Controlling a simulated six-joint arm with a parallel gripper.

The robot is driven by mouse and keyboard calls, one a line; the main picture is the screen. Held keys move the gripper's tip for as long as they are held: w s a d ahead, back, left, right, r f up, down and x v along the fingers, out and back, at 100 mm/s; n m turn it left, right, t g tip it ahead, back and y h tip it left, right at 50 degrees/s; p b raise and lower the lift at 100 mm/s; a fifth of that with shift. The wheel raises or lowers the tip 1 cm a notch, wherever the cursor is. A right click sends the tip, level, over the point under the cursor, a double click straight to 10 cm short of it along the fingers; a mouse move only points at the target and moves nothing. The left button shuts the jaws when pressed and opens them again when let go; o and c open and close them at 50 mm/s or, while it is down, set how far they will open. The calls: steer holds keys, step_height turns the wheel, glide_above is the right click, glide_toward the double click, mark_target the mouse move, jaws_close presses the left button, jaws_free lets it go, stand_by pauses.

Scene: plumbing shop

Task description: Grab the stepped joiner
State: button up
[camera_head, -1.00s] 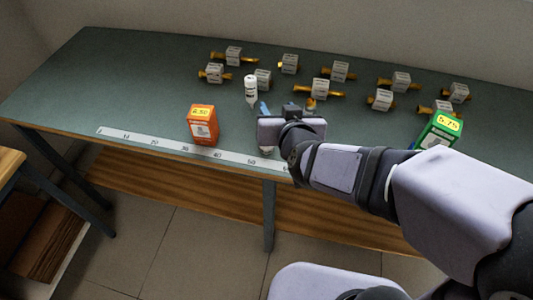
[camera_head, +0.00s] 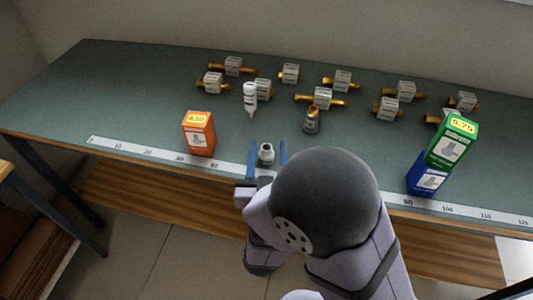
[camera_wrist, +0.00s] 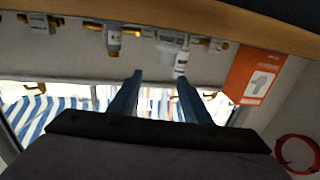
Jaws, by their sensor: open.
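A small grey fitting with a stepped round body and an open top, which looks like the stepped joiner (camera_head: 266,152), stands near the bench's front edge. My gripper (camera_head: 268,143) is open, with one blue finger on each side of it in the head view. Contact cannot be made out. In the wrist view my gripper (camera_wrist: 160,75) shows two separated fingers with nothing clearly held; I cannot surely pick out the joiner there. A grey fitting with a brass-coloured top (camera_head: 311,122) stands further back to the right.
A white bottle (camera_head: 250,98) stands behind the joiner. An orange box (camera_head: 199,135) is to the left. A green box (camera_head: 451,142) sits on a blue box (camera_head: 428,176) at the right. Several labelled brass pieces lie at the back. A ruler strip (camera_head: 170,156) runs along the front.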

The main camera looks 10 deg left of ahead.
steer(key=shift+f, duration=1.35)
steer(key=shift+w+a+r+p, duration=0.1)
steer(key=shift+w+a+p, duration=0.25)
steer(key=shift+w, duration=0.85)
steer(key=shift+w+a+f+p, duration=0.1)
steer(key=shift+w+a+p, duration=0.25)
steer(key=shift+w, duration=0.85)
steer(key=shift+w+a+r+p, duration=0.1)
steer(key=shift+w+a+p, duration=0.25)
steer(key=shift+w, duration=0.85)
steer(key=shift+d, duration=0.1)
steer(key=c, duration=1.1)
